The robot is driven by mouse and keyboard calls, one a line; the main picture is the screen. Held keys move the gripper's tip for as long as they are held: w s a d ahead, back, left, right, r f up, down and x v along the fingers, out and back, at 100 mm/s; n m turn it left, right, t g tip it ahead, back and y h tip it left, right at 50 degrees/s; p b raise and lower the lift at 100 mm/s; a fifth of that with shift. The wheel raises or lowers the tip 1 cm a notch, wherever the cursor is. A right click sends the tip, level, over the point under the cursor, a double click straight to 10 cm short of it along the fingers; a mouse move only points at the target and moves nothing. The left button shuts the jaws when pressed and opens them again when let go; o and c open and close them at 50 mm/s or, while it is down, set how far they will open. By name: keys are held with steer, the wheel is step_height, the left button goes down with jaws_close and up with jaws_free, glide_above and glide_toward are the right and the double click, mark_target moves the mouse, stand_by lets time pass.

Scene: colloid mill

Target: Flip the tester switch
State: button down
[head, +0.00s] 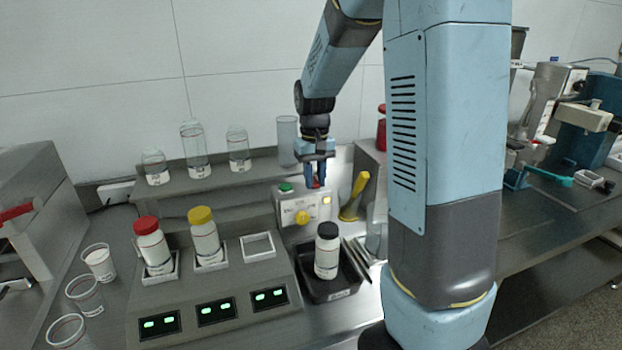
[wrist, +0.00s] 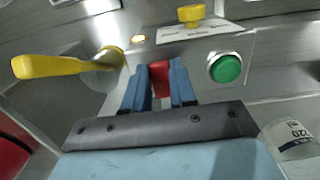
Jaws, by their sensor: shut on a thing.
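The tester box (head: 282,212) stands on the bench below a rear shelf. On it are a yellow knob (head: 302,217), a green button (head: 286,187) and a lit yellow lamp (head: 327,199). My gripper (head: 317,180) points down at the right part of the box's top. It is shut on a red part (wrist: 160,78), probably the tester's red button or switch, mostly hidden by the fingers. In the wrist view the green button (wrist: 225,67) is right of my fingers and the yellow knob (wrist: 191,15) lies above them.
A yellow-handled lever (head: 360,186) stands close at the tester's right. A black-capped bottle (head: 327,252) stands in a dark tray (head: 341,294) in front. Red- (head: 152,245) and yellow-capped (head: 204,237) bottles stand left. Glass vessels line the shelf behind.

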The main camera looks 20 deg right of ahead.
steer(key=shift+w+r+g, duration=0.1)
steer(key=shift+w+g, duration=0.15)
steer(key=shift+g, duration=0.55)
steer(key=shift+w+r+g, duration=0.1)
steer(key=shift+w+g, duration=0.1)
steer(key=shift+g, duration=0.6)
steer(key=c, duration=0.9)
jaws_free()
steer(key=v, duration=1.3)
steer(key=shift+w+r, duration=0.15)
steer(key=shift+r, duration=0.15)
